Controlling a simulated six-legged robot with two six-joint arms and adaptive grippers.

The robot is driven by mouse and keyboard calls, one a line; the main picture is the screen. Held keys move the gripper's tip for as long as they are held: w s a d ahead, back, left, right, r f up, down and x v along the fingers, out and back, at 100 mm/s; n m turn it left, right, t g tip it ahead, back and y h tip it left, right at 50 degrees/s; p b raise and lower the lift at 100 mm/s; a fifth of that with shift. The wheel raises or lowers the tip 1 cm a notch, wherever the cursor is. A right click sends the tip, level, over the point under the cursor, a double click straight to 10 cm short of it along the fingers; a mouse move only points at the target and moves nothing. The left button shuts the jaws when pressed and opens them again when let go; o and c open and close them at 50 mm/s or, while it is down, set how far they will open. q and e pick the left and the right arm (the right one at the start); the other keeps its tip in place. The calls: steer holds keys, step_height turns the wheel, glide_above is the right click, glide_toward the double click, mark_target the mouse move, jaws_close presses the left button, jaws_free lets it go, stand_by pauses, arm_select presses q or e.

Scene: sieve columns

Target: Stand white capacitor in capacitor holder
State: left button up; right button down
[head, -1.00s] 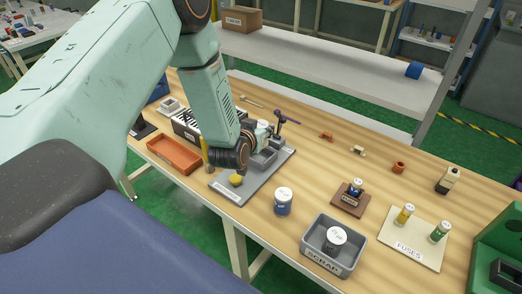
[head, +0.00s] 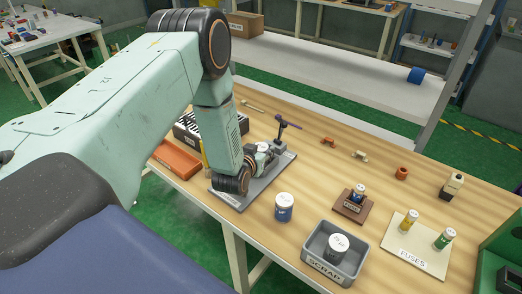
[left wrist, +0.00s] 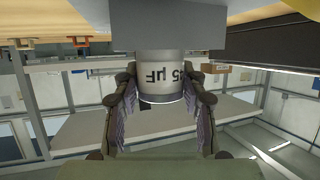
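The white capacitor (left wrist: 163,72) shows in the left wrist view with its lettering upside down. It also shows in the head view, as a small white top (head: 262,147) beside my left gripper (head: 256,160). In the wrist view, the fingers of my left gripper (left wrist: 162,95) are against both its sides. A grey block (left wrist: 170,24), which looks like the holder, hides its other end, so I cannot tell how far it sits inside. In the head view the holder stands on a grey board (head: 225,193), largely hidden by my arm. My right gripper is not in view.
A blue and white can (head: 284,207) stands right of the board. Farther right are a grey scrap bin (head: 318,268), a small brown stand (head: 350,209) and a fuse plate (head: 412,257). A purple-topped post (head: 281,128) rises behind the holder. An orange tray (head: 176,158) lies left.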

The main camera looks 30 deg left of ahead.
arm_select(q)
steer(key=o, duration=0.3)
steer(key=shift+d+r, duration=0.1)
steer(key=shift+o, duration=0.3)
steer(key=shift+r, duration=0.1)
steer(key=p+v, duration=0.1)
steer(key=v, duration=1.1)
